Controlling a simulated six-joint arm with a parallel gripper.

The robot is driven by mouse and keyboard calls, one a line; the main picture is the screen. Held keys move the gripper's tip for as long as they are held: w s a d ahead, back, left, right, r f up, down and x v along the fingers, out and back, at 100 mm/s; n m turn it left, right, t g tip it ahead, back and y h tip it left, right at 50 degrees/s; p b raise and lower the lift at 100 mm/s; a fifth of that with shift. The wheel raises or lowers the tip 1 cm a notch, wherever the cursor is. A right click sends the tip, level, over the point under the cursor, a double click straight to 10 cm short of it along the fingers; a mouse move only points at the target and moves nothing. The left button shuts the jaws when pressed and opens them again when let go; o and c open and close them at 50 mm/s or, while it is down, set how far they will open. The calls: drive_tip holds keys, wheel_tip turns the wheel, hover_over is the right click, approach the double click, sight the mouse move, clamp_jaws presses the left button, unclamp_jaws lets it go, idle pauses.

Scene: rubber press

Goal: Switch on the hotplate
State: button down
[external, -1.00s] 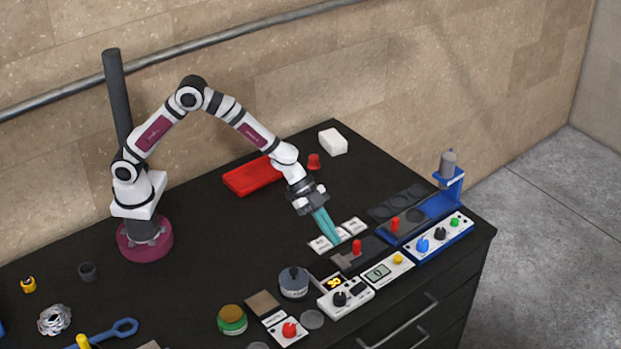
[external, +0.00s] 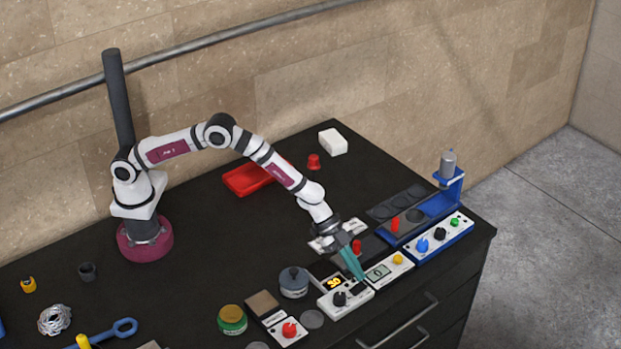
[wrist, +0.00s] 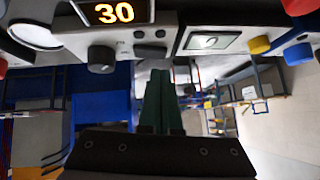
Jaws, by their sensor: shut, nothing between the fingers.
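A white control unit with an orange "30" display (external: 334,283) has a black knob (external: 340,298) and a dark switch-like patch (external: 358,288) on its front. No label tells me which unit is the hotplate. My gripper (external: 360,278) points down with its teal fingers shut and empty. The fingertips are at the unit's right end, close to the dark patch; I cannot tell whether they touch. In the wrist view my fingers (wrist: 160,75) show below the unit, right of the black knob (wrist: 101,60), with the lit display (wrist: 115,12) above left.
A white unit with a grey display (external: 378,272) and yellow knob stands just right. A blue stand (external: 440,235) is farther right. A dark blue-grey round pot (external: 294,282) and a red-knob unit (external: 289,330) lie left.

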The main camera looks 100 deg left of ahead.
drive_tip(key=shift+w+a+f, duration=0.1)
drive_tip(key=shift+f, duration=0.65)
drive_tip(key=shift+w+a+f, duration=0.1)
drive_tip(key=shift+f, duration=0.25)
drive_tip(key=shift+s+d+r, duration=0.25)
drive_tip(key=shift+s+d, duration=0.3)
drive_tip(key=shift+s, duration=0.05)
